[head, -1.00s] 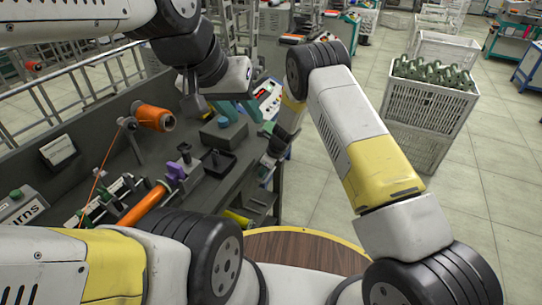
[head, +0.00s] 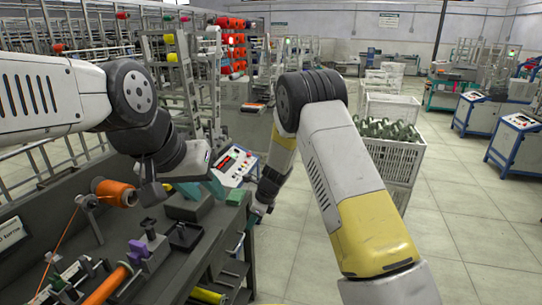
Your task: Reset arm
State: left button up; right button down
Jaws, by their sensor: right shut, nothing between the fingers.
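My left arm comes in from the upper left in the head view, and its gripper (head: 152,192) hangs over the dark workbench, near the orange thread bobbin (head: 115,192). Its fingers are small and partly hidden by the wrist, so I cannot tell how far apart they are. My right arm rises and bends over in the middle, and its forearm points down beside the bench's right end. The right gripper (head: 257,214) is small there, shut and empty. The winding parts, with a purple block (head: 138,248) and an orange roller (head: 106,287), lie at the lower left.
A control box (head: 232,165) with a red display stands at the bench's far end. White crates (head: 400,160) with green bobbins stand right of my right arm. Tiled floor (head: 480,225) is clear at right.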

jog(key=s+d+r+n+t, duration=0.1)
jog(key=s+d+r+n, duration=0.25)
jog(key=r, duration=0.55)
jog(key=s+d+r+n, duration=0.3)
jog(key=s+d+r, duration=0.15)
jog(key=r, duration=0.45)
jog(key=s+d+r+n+t, duration=0.1)
jog(key=s+d+r+n, duration=0.25)
jog(key=r, duration=0.55)
jog(key=s+d+r+n+t+h, duration=0.1)
jog(key=s+d+r+n, duration=0.2)
jog(key=s, duration=0.6)
jog(key=s+d+r+n+t+h, duration=0.1)
jog(key=s+d+r+n+t, duration=0.1)
jog(key=s+d+n, duration=0.5)
jog(key=s+d+r, duration=0.1)
jog(key=s+d, duration=0.1)
jog(key=shift+d+r+n, duration=0.15)
jog(key=shift+d+n, duration=0.15)
jog(key=shift+n, duration=0.1)
jog(key=shift+a, duration=0.1)
